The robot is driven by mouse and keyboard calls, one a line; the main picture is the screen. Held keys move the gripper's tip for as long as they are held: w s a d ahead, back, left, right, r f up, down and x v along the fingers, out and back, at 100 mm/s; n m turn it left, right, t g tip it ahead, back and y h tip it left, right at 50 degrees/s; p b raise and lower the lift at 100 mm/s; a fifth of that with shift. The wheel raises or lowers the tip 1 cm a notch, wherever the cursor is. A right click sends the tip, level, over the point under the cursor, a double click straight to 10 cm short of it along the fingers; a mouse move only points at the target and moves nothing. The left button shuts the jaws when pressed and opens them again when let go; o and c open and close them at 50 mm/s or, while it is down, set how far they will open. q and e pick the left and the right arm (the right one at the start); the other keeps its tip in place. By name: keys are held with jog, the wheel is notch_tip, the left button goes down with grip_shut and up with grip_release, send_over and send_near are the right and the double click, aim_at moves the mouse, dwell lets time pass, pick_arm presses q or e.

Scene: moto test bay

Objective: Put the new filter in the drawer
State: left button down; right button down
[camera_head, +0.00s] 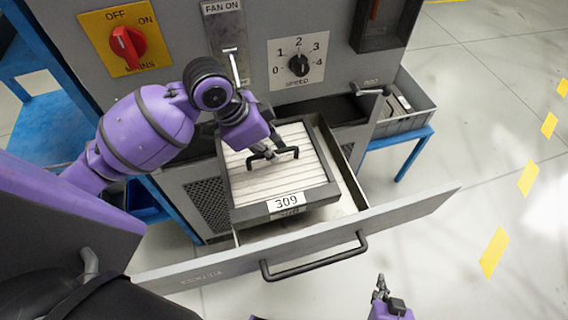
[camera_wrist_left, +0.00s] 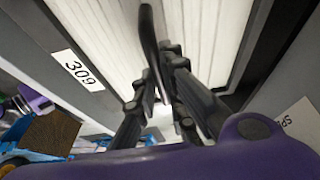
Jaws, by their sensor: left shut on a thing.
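The filter (camera_head: 262,182), a pleated white panel in a dark frame labelled 309, is at the open drawer (camera_head: 400,213), over the left part of its interior. I cannot tell whether it rests on the drawer floor. My left gripper (camera_head: 266,154) is shut on the filter's black handle (camera_head: 289,161). In the left wrist view the fingers (camera_wrist_left: 165,92) close around the handle (camera_wrist_left: 150,45), with the white pleats of the filter (camera_wrist_left: 105,35) behind. My right gripper (camera_head: 380,288) is low in the head view, in front of the drawer, apart from it; its finger opening is unclear.
The grey machine front carries a red mains switch (camera_head: 128,42) and a speed knob (camera_head: 298,65). A grey bin (camera_head: 408,105) with items sits on a blue stand to the right. A drawer handle (camera_head: 315,260) sticks out in front. The floor at right is clear.

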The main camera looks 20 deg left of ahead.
aim_at(284, 164)
pick_arm(q)
jog(key=d+f, duration=0.1)
jog(key=w+f, duration=0.1)
jog(key=f, duration=0.1)
jog(key=w+d+f, duration=0.1)
jog(key=shift+w+d+f, duration=0.1)
jog(key=shift+d+f, duration=0.15)
jog(key=shift+d, duration=0.1)
jog(key=shift+w+f, duration=0.1)
jog(key=shift+f, duration=1.6)
jog(key=c, duration=1.8)
grip_release()
jog(key=shift+f, duration=0.1)
jog(key=v, duration=1.2)
jog(key=shift+d, duration=0.1)
